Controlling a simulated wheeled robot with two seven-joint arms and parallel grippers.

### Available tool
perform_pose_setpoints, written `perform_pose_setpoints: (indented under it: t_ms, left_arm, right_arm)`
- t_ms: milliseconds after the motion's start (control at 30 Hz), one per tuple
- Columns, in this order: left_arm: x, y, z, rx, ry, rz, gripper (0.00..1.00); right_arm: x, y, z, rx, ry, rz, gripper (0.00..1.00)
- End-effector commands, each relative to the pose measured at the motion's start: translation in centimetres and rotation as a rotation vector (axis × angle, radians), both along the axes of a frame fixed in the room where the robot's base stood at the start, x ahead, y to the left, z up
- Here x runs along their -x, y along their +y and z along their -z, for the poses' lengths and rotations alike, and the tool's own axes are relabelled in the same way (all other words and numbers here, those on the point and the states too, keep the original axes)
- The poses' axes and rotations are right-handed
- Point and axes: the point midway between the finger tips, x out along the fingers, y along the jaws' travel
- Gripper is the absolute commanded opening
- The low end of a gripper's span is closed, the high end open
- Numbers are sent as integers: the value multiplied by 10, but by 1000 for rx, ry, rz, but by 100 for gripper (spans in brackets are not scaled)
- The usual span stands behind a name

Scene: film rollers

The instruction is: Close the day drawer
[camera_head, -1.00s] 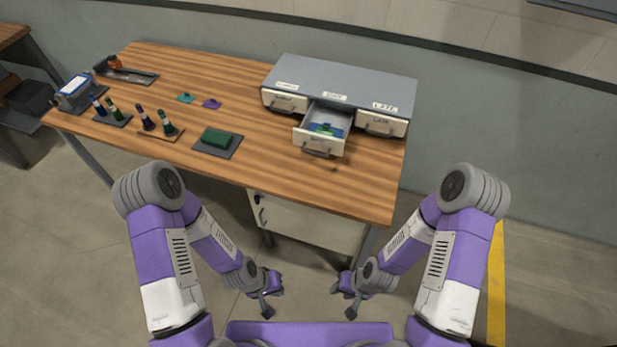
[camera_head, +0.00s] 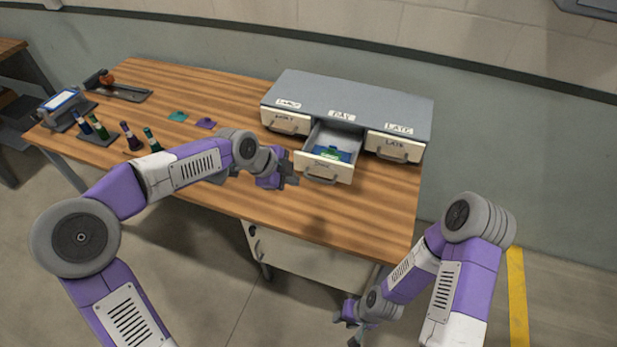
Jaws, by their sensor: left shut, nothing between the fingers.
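The day drawer (camera_head: 321,170) is the middle one of a grey three-drawer unit (camera_head: 350,98) at the back right of the table. It is pulled out toward me, with a blue and green item (camera_head: 334,153) inside. A card above it reads DAY. My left gripper (camera_head: 291,172) is shut and empty, just left of the drawer's front; I cannot tell whether it touches. My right gripper (camera_head: 354,338) hangs low in front of the table, partly cut off at the bottom, and its fingers are too unclear to read.
The early drawer (camera_head: 285,121) and late drawer (camera_head: 394,147) are closed. Several dark bottles (camera_head: 131,137) stand at the left of the wooden table (camera_head: 330,222). Teal (camera_head: 177,116) and purple (camera_head: 206,123) pieces lie behind my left arm. The table right of the day drawer is clear.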

Motion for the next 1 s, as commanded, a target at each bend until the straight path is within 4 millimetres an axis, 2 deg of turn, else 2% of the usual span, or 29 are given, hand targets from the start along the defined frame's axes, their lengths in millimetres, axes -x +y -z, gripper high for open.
perform_pose_setpoints:
  t_ms: [167,533,733,1000]
  left_arm:
    - [-6,-11,19,-3,-3,14,0]
    - [-29,-49,87,-1,1,11,0]
    - [-55,-54,87,0,-4,6,0]
    - [-67,-57,89,-2,-3,5,0]
  right_arm:
    - [0,0,7,0,1,0,37]
    - [0,0,31,0,0,0,37]
    - [0,0,32,0,0,0,37]
    - [0,0,33,0,0,0,37]
